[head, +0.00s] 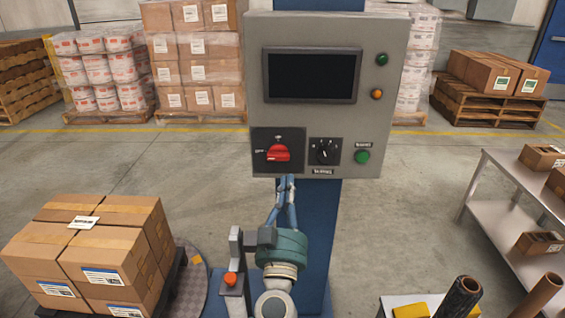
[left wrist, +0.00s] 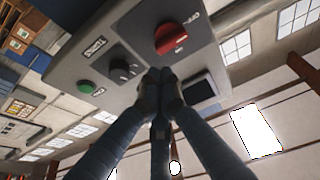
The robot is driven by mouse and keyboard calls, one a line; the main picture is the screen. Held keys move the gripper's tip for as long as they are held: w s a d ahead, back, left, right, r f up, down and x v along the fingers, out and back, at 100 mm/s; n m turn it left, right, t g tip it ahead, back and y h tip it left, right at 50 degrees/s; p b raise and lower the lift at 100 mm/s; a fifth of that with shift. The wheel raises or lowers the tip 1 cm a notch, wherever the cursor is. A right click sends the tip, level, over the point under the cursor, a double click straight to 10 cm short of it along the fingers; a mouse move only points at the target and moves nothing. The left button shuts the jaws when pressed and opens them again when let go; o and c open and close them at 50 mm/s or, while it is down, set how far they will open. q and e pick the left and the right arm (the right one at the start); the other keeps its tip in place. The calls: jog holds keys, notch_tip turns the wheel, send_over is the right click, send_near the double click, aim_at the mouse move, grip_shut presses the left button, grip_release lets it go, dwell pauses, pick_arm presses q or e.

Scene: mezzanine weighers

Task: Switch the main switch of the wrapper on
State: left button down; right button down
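The wrapper's grey control box (head: 225,0) is not needed as a separate point; its front (head: 394,100) faces me on a blue column (head: 312,240). The red main switch (head: 278,153) sits on a black plate at its lower left. Its handle lies roughly level, towards a label at the left that seems to read OFF. It also shows in the left wrist view (left wrist: 172,38). My left gripper (head: 286,180) has its fingertips together, just below the switch plate. In the left wrist view the fingertips (left wrist: 160,74) are close to the panel, below the red switch; contact is unclear. My right gripper is out of view.
A dark screen (head: 312,75), a black selector knob (head: 324,151) and a green button (head: 362,157) share the panel. Stacked cartons (head: 100,250) stand at lower left. A metal table (head: 500,200) with boxes stands at right.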

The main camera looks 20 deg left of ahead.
pick_arm(q)
jog(key=shift+n+g+y, duration=0.3)
jog(key=shift+n+y, duration=0.4)
jog(key=shift+n, duration=0.1)
jog(key=r, duration=0.1)
jog(key=s+r, duration=0.1)
jog(key=r, duration=0.1)
jog(key=s+a+r, duration=0.1)
jog(key=r, duration=0.1)
jog(key=shift+r, duration=0.1)
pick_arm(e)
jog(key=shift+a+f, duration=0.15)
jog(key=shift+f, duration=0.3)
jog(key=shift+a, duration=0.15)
pick_arm(q)
notch_tip(320, 180, up, 3)
send_over(278, 155)
jog(key=d, duration=0.1)
jog(key=shift+s+d+r, duration=0.15)
jog(key=shift+s+r, duration=0.05)
jog(key=shift+s, duration=0.1)
notch_tip(278, 155, down, 3)
jog(key=shift+f+b, duration=0.1)
jog(key=shift+b, duration=0.6)
jog(key=shift+f, duration=0.5)
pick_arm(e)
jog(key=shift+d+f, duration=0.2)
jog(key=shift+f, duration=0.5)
